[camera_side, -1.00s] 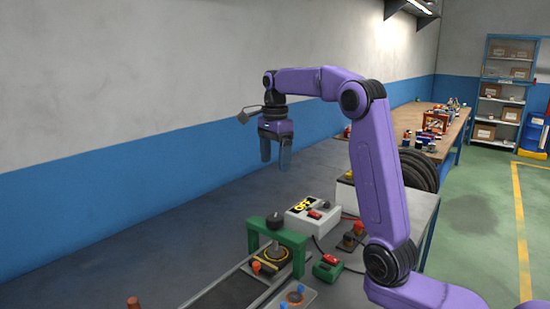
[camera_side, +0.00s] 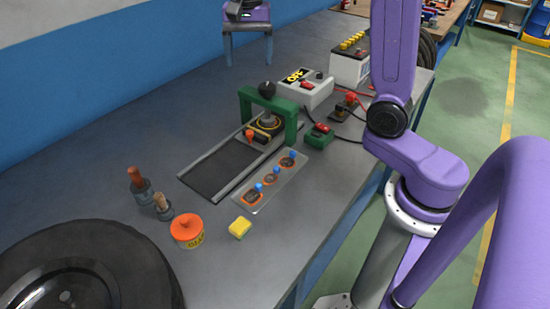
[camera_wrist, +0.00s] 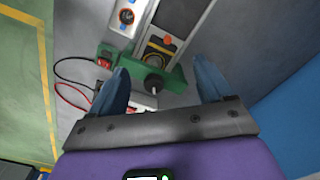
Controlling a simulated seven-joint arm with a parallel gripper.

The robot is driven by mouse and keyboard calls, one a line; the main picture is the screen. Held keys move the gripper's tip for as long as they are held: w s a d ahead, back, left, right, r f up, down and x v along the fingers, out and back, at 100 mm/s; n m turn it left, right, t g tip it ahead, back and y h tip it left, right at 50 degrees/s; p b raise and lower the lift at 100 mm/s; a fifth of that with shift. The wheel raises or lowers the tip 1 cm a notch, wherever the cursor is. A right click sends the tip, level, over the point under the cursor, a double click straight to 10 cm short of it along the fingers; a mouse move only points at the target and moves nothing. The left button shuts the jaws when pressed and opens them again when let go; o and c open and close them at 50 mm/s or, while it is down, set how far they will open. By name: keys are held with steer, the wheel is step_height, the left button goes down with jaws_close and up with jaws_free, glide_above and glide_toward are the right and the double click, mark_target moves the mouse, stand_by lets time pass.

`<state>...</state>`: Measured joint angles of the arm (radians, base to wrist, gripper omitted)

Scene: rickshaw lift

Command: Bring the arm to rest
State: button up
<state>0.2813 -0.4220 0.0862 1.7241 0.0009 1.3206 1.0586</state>
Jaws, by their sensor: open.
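My gripper (camera_side: 248,45) is at the top of the side view, above the far part of the grey bench (camera_side: 150,135). Its two blue fingers point down and are spread apart, with nothing between them. In the wrist view my gripper (camera_wrist: 165,88) shows both fingers open. Below them is a green frame (camera_wrist: 172,78) with a black knob (camera_wrist: 153,84). My purple arm reaches up out of the side view, so its upper part is hidden.
The green frame (camera_side: 291,124) stands over a dark track (camera_side: 222,165). A tyre (camera_side: 90,265), an orange tin (camera_side: 187,231) and a yellow block (camera_side: 240,228) are at the front.

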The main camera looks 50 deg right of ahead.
steer(key=s+a+f+n, duration=0.1)
steer(key=s+f+n, duration=0.2)
steer(key=s+n, duration=0.4)
steer(key=s+a+f+n, duration=0.2)
steer(key=s+n, duration=0.6)
steer(key=s, duration=0.4)
steer(key=s+a+f+n, duration=0.1)
steer(key=s+f+n, duration=0.4)
steer(key=s+n, duration=0.3)
steer(key=shift+s+a, duration=0.25)
steer(key=shift+s, duration=0.45)
